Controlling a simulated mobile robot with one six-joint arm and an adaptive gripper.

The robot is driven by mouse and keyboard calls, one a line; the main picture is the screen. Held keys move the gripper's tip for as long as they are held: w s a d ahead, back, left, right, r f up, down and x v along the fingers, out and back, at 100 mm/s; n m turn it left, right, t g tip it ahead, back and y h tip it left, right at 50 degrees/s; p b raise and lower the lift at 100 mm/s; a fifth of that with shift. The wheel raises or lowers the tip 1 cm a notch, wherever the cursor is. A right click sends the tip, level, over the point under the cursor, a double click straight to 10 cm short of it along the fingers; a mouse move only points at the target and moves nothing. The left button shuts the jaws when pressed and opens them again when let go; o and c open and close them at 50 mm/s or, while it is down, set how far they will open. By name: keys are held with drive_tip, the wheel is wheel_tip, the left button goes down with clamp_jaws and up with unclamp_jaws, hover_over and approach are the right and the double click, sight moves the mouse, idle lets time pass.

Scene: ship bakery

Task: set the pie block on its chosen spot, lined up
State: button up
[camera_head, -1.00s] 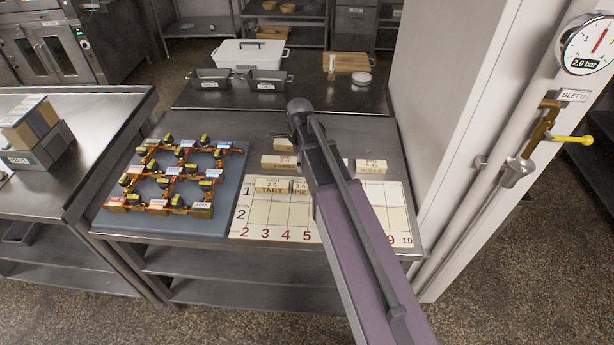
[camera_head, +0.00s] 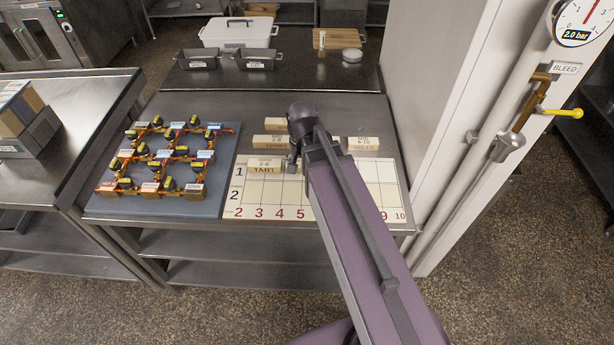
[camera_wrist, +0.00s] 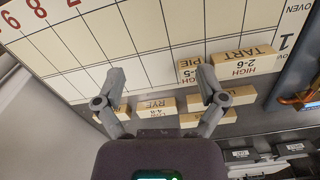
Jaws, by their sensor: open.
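The pie block (camera_wrist: 190,70) is pale wood with a darker front. In the wrist view it stands in oven row 1 of the numbered chart, beside the tart block (camera_wrist: 240,62), and the right finger covers part of it. In the head view the tart block (camera_head: 265,165) sits in row 1 of the chart (camera_head: 270,192), and my arm and gripper hide the pie block. I cannot tell whether the finger touches the pie block.
Several loose blocks lie behind the chart, including a rye block (camera_wrist: 156,107) and one at the right (camera_head: 363,143). A blue-grey board (camera_head: 213,207) with orange pieces and dark knobs lies left of the chart. A white wall (camera_head: 430,110) with a pipe stands at the right.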

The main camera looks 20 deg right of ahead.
drive_tip(key=s+n, duration=0.2)
drive_tip(key=n, duration=0.1)
drive_tip(key=s+n, duration=0.2)
drive_tip(key=shift+s+n, duration=0.15)
drive_tip(key=shift+n, duration=0.25)
